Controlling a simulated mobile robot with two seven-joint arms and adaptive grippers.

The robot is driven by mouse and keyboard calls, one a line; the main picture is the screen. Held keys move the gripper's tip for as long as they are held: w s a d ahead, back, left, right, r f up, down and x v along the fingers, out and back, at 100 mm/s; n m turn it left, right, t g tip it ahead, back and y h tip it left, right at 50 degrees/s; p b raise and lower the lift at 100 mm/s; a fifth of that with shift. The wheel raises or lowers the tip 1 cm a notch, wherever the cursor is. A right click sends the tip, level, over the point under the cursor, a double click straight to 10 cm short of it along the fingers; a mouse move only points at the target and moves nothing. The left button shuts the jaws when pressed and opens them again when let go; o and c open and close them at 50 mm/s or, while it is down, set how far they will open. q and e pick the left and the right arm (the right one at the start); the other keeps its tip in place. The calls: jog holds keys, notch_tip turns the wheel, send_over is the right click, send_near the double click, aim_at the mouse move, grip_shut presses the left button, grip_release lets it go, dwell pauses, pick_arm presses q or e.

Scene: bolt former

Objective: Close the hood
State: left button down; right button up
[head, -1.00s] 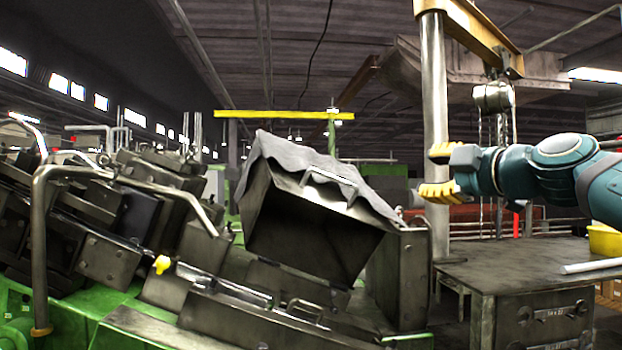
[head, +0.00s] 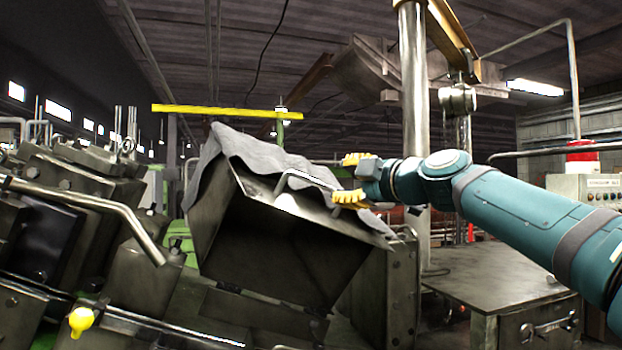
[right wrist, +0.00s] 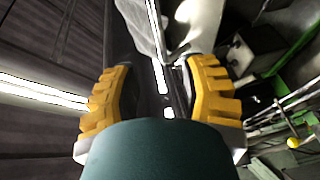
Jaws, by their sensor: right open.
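The hood (head: 285,235) is a dark metal box with a crumpled grey top. It stands raised and tilted, its open underside facing me, in the middle of the head view. A bent metal handle (head: 297,174) sits on its upper front edge. My right gripper (head: 346,178), with yellow fingers, is open at the right end of this handle. In the right wrist view the open fingers (right wrist: 160,95) have the pale hood surface (right wrist: 195,25) and handle (right wrist: 180,50) ahead, between or just beyond them. I cannot tell whether they touch. My left gripper is not in view.
Dark machine blocks and a bent pipe (head: 100,203) fill the left. A yellow knob (head: 81,321) is at the lower left. A metal post (head: 414,100) rises behind my right arm. A metal cabinet (head: 500,280) stands at the right.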

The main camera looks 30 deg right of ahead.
aim_at(315, 182)
jog(key=w+p, duration=0.1)
jog(key=w, duration=0.2)
jog(key=w+a+p, duration=0.1)
jog(key=w, duration=0.2)
jog(key=w+p, duration=0.1)
jog(key=w, duration=0.3)
jog(key=shift+w+a, duration=0.1)
jog(key=shift+a, duration=0.1)
grip_shut()
